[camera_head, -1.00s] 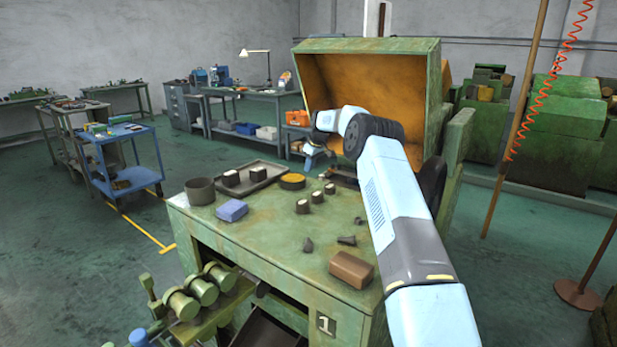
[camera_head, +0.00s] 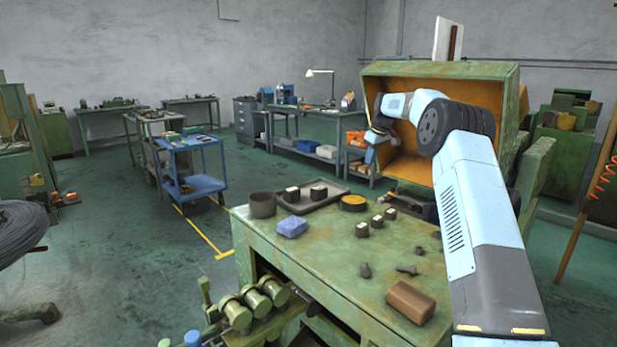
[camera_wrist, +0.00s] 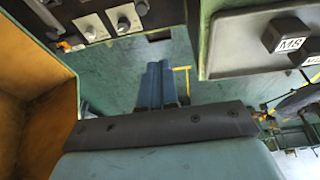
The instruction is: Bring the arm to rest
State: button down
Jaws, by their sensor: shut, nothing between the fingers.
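My light-blue and grey arm rises at the right of the head view and bends at a dark joint in front of the green hood (camera_head: 440,69) with its orange inner side. My gripper (camera_head: 372,152) is at the hood's left edge, above and behind the bench; it is small and partly hard to make out there. In the wrist view my gripper (camera_wrist: 156,66) shows as two blue-grey fingers lying together beyond a dark bolted bar. They hold nothing, and the floor shows beyond them.
The green bench (camera_head: 330,255) bears a tray (camera_head: 325,203) with dark blocks, a dark pot (camera_head: 262,205), a blue block (camera_head: 292,227), a yellow-topped disc (camera_head: 354,202) and a brown block (camera_head: 410,301). A blue cart (camera_head: 190,143) stands left. Open floor lies between.

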jog(key=s+a+r+m+h, duration=0.1)
jog(key=s+a+r, duration=0.1)
jog(key=s+r, duration=0.65)
jog(key=s+a+r+m+t, duration=0.1)
jog(key=s+r, duration=0.2)
jog(key=s, duration=1)
jog(key=s+a+r+m+h, duration=0.1)
jog(key=s+a+r, duration=0.1)
jog(key=s+r, duration=0.65)
jog(key=s+f+m, duration=0.1)
jog(key=s+f, duration=0.3)
jog(key=s, duration=0.8)
jog(key=s+d+f+m+t, duration=0.1)
jog(key=s+f, duration=0.4)
jog(key=s, duration=0.7)
jog(key=s+d+f+m, duration=0.1)
jog(key=s+f, duration=0.3)
jog(key=s, duration=0.8)
jog(key=shift+d+f+m+t, duration=0.15)
jog(key=shift+m+t, duration=0.15)
jog(key=shift+m, duration=0.6)
